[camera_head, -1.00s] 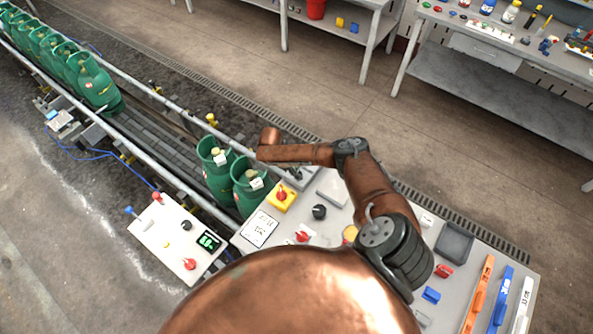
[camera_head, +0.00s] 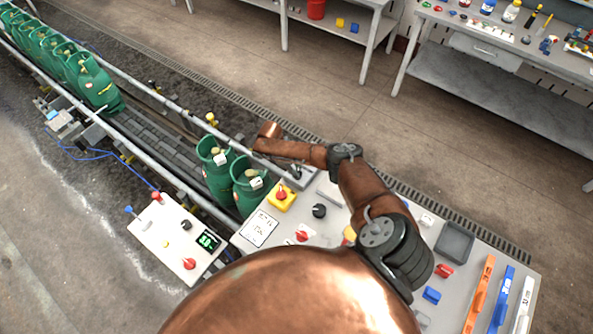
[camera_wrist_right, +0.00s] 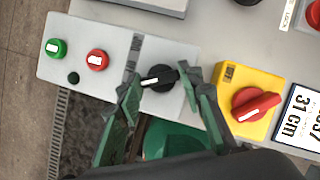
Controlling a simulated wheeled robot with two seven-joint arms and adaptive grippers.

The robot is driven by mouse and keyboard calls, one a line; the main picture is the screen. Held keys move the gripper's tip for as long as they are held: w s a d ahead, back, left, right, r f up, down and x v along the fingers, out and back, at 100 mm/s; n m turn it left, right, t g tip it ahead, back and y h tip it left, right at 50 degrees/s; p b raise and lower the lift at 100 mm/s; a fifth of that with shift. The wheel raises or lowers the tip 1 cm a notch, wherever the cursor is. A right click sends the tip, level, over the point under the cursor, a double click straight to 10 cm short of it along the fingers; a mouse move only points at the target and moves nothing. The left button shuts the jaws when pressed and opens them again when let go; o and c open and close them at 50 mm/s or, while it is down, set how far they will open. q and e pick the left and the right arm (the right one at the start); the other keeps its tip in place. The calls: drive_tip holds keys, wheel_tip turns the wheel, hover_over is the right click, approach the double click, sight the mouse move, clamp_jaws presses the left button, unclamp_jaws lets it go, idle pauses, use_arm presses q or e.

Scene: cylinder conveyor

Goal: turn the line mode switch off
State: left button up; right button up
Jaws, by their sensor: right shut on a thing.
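A black rotary switch (camera_wrist_right: 160,79) with a white pointer line sits on a light grey panel in the right wrist view. Its pointer lies nearly level, with the white end to the left. My right gripper (camera_wrist_right: 160,84) is shut on this switch, one dark green finger on each side of the knob. In the head view my right arm reaches over the console and hides most of the gripper and the switch. My left gripper is not in view.
A yellow box with a red knob (camera_wrist_right: 255,103) is right of the switch; a green button (camera_wrist_right: 57,48) and a red button (camera_wrist_right: 97,60) are left. Green cylinders (camera_head: 249,186) stand on the conveyor (camera_head: 150,136) beside the console. Another black knob (camera_head: 319,211) is nearby.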

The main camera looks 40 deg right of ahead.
drive_tip(key=m, duration=0.2)
drive_tip(key=m+g+y+b, duration=0.1)
drive_tip(key=m, duration=0.2)
drive_tip(key=shift+d+m+y+b, duration=0.25)
drive_tip(key=shift+m+y+b, duration=0.05)
drive_tip(key=shift+y, duration=0.1)
drive_tip(key=shift+r, duration=0.1)
drive_tip(key=o, duration=1.2)
drive_tip(key=shift+c, duration=0.2)
drive_tip(key=shift+w+a+r, duration=0.1)
drive_tip(key=shift+w, duration=0.05)
drive_tip(key=v, duration=1.1)
drive_tip(key=shift+w+r, duration=0.2)
drive_tip(key=shift+r, duration=0.05)
